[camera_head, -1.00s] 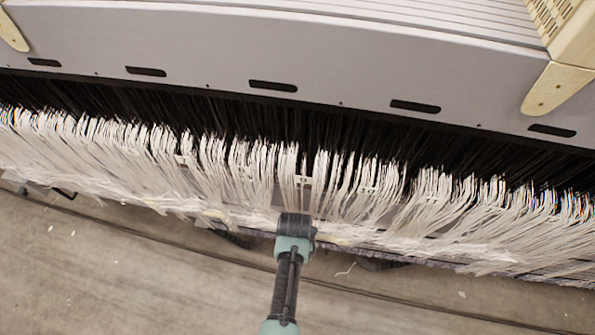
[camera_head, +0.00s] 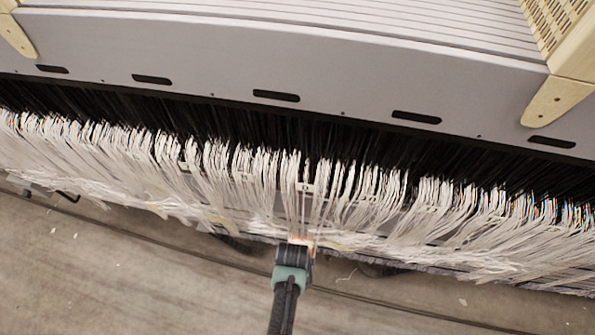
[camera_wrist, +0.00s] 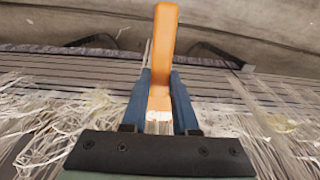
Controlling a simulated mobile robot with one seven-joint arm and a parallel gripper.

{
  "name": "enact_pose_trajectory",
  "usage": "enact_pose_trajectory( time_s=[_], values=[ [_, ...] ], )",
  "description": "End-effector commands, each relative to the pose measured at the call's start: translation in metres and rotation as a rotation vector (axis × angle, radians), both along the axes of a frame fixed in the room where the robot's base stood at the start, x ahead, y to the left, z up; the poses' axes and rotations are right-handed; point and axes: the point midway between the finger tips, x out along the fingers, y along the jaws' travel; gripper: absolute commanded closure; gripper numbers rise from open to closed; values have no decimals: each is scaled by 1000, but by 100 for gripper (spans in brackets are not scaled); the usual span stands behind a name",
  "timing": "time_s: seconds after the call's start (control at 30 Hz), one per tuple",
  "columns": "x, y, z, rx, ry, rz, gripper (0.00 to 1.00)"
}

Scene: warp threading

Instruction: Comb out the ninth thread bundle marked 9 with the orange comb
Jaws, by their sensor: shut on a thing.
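My gripper (camera_wrist: 160,78) has its two blue fingers shut on the orange comb (camera_wrist: 164,35), whose handle stands up between them in the wrist view. The comb's lower end is pale and lies over white threads; I cannot tell how far its teeth are in them. In the head view my gripper (camera_head: 298,247) is at the lower edge of the white thread fringe, below a small white tag (camera_head: 305,188) at the middle bundles (camera_head: 290,190). A trace of orange shows at its tip. The tag numbers are too small to read, so I cannot tell which bundle is 9.
The grey machine body (camera_head: 220,55) with dark slots runs along above the threads. Beige brackets (camera_head: 560,95) stand at the upper right. Loose white threads hang on both sides. The concrete floor (camera_head: 120,270) below is open, with small scraps.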

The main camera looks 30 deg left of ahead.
Motion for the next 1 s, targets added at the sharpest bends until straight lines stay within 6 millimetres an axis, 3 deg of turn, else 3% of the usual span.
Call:
enact_pose_trajectory(
  time_s=[0.37, 1.0],
  values=[
    [0, 0, 9, 0, 0, 0, 100],
    [10, 3, 124, 0, 0, 0, 100]
  ],
)
